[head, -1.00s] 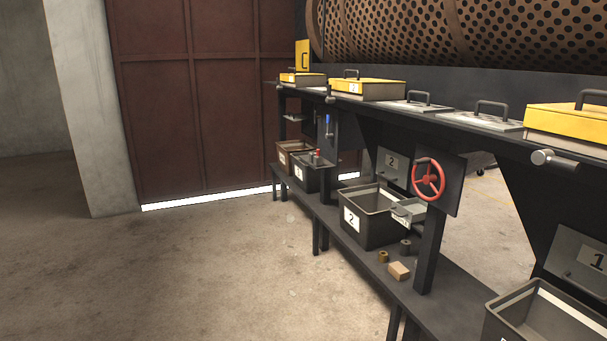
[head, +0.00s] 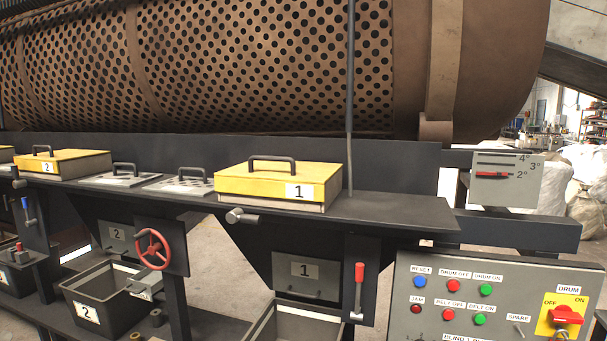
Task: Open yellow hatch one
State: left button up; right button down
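Yellow hatch one (head: 257,183) sits on the dark ledge in the middle of the head view. It is a flat yellow lid on a grey box with a white "1" label on its front. A dark bar handle (head: 272,160) stands on top of it. The lid lies flat and looks closed. Neither of my grippers shows in the head view.
Yellow hatch two (head: 75,163) sits further left, with two grey handled plates (head: 180,186) between. The perforated drum (head: 260,65) is behind. Below are a red wheel (head: 152,249), a red-handled lever (head: 358,288) and bins (head: 105,300). A control panel (head: 465,300) stands at right.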

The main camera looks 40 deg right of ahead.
aim_at(277, 177)
jog(key=z, duration=1.1)
jog(key=j, duration=0.1)
jog(key=i+z, duration=0.05)
